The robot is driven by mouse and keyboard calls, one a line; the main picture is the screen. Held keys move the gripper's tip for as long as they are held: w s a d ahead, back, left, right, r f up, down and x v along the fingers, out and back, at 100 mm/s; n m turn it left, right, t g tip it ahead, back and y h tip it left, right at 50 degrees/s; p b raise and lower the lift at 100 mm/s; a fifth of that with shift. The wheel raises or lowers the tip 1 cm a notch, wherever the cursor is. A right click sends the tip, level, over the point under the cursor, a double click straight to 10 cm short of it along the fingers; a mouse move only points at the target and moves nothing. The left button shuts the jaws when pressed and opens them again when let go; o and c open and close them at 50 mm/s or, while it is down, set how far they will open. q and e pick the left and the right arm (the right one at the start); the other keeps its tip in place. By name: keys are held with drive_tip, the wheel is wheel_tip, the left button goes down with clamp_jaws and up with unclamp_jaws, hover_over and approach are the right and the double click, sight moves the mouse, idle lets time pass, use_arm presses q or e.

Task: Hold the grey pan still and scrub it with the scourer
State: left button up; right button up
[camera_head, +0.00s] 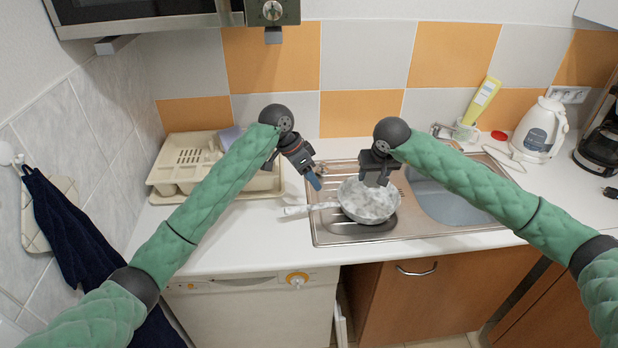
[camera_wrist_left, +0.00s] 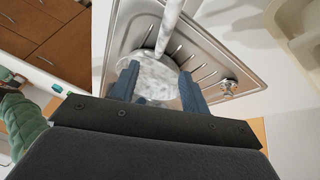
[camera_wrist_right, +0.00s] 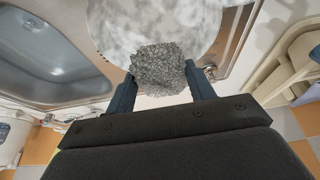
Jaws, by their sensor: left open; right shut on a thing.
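The grey pan (camera_head: 371,203) lies on the sink's ribbed drainboard, its handle (camera_head: 304,209) pointing left over the counter. It has a mottled grey-white surface. My left gripper (camera_head: 314,179) is above and beside the handle, open and empty; in the left wrist view the handle (camera_wrist_left: 171,28) shows beyond and between the spread fingers (camera_wrist_left: 160,85). My right gripper (camera_head: 376,181) is over the pan. In the right wrist view it is shut on the scourer (camera_wrist_right: 160,69), a rough grey lump, with the pan (camera_wrist_right: 150,25) beyond it. I cannot tell whether the scourer touches the pan.
The sink basin (camera_head: 446,201) is right of the pan. A dish rack (camera_head: 187,158) stands on the counter at left. A white kettle (camera_head: 541,130), a yellow bottle (camera_head: 482,100) and a coffee maker (camera_head: 600,145) are at right. The counter in front of the rack is clear.

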sight(325, 206)
use_arm(q)
drive_tip(key=x, duration=1.2)
drive_tip(key=shift+a+f, duration=0.15)
drive_tip(key=shift+a, duration=0.2)
clamp_jaws()
unclamp_jaws()
